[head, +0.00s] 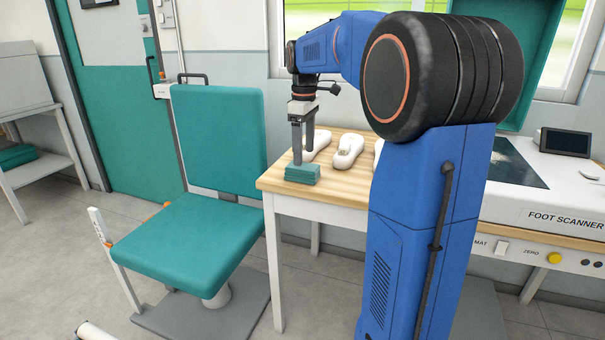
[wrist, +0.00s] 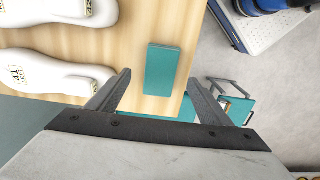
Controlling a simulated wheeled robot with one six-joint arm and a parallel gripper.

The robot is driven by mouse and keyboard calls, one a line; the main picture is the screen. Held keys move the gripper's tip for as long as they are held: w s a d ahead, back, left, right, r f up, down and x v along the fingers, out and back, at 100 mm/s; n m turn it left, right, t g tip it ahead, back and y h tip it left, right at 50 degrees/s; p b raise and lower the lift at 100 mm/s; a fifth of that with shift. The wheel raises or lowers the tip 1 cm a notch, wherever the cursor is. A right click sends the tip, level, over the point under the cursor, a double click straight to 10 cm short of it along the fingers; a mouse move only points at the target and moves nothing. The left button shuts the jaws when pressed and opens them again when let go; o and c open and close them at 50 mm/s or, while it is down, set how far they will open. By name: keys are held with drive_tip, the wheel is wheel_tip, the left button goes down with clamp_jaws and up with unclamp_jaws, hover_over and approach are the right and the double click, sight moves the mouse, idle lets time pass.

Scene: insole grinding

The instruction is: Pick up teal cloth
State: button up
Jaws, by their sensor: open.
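The teal cloth (head: 302,173) is a small folded block lying flat near the left end of the wooden table top. In the wrist view it is a teal rectangle (wrist: 163,69), ahead of and between the fingers. My gripper (head: 303,152) points down at the cloth, its fingertips close above or behind it. In the wrist view the gripper (wrist: 160,77) is open, with one finger to each side of the cloth and nothing held. I cannot tell whether a fingertip touches the cloth.
White foot forms (head: 347,150) stand just right of the cloth; they also show in the wrist view (wrist: 50,72). The table (head: 275,183) ends close to the cloth. A teal chair (head: 222,140) stands left of the table. A foot scanner (head: 560,200) is at the right.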

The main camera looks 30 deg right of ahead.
sight(302, 172)
drive_tip(key=shift+w+a+f, duration=0.1)
drive_tip(key=shift+a+f, duration=0.05)
drive_tip(key=shift+f, duration=1.4)
drive_tip(key=shift+a+f, duration=0.1)
drive_tip(key=shift+f, duration=1.45)
drive_tip(key=shift+c, duration=0.3)
drive_tip(key=c, duration=1.1)
